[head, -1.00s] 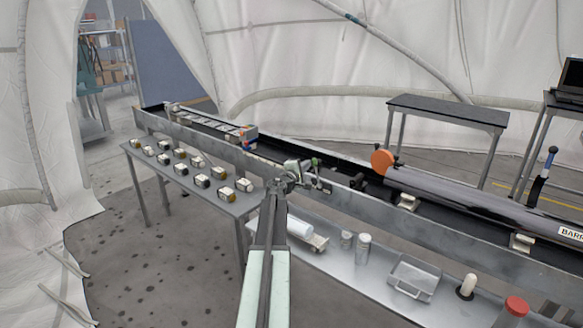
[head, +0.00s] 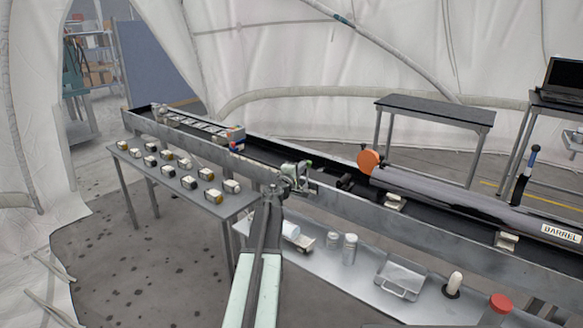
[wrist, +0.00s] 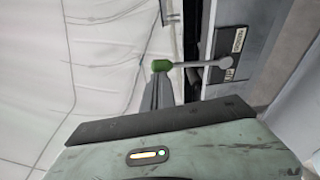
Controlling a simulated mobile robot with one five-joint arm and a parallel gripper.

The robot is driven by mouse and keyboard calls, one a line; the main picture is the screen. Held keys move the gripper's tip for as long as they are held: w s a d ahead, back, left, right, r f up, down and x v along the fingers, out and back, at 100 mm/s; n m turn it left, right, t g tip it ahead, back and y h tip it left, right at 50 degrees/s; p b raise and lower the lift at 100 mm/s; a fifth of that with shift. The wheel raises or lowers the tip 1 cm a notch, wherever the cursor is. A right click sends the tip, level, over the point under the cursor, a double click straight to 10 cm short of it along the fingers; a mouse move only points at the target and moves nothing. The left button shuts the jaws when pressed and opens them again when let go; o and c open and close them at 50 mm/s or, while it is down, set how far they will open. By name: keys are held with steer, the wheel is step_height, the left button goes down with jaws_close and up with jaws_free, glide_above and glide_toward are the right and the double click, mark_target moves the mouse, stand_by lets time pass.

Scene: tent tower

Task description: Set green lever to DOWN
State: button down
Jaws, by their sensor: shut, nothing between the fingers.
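The green lever's round knob (wrist: 161,65) is in the upper middle of the wrist view. Its grey rod runs right to a round pivot beside a dark label plate (wrist: 228,55), whose small rotated text I cannot read. My gripper (wrist: 160,84) is shut and empty, with its fingertips just below the knob in that view; I cannot tell whether they touch. In the head view my gripper (head: 277,188) is at the near rail, beside a small mechanism with a greenish part (head: 304,166). Details of the lever there are too small to tell.
A long dark rail bench (head: 330,199) crosses the view, with a grey barrel (head: 450,193) on its right. A low shelf (head: 335,272) holds jars and a tray. A side table (head: 215,210) at left carries several small blocks. Open floor lies at lower left.

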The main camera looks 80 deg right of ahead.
steer(key=shift+s+a+f+b, duration=0.2)
steer(key=shift+s+a, duration=0.15)
steer(key=shift+s, duration=0.4)
steer(key=shift+s+a+f+b, duration=0.15)
steer(key=shift+s+a, duration=0.2)
steer(key=shift+s, duration=0.35)
steer(key=shift+s+a+f+b, duration=0.2)
steer(key=shift+s+a, duration=0.15)
steer(key=shift+s, duration=0.55)
steer(key=shift+r, duration=0.1)
steer(key=w, duration=0.1)
steer(key=w+r+p, duration=0.1)
steer(key=w+p, duration=0.1)
steer(key=w, duration=0.1)
steer(key=shift+d+r, duration=0.1)
steer(key=shift+r, duration=0.3)
steer(key=f+b+v, duration=0.1)
steer(key=v, duration=0.9)
steer(key=shift+w+f, duration=0.25)
steer(key=shift+w, duration=0.1)
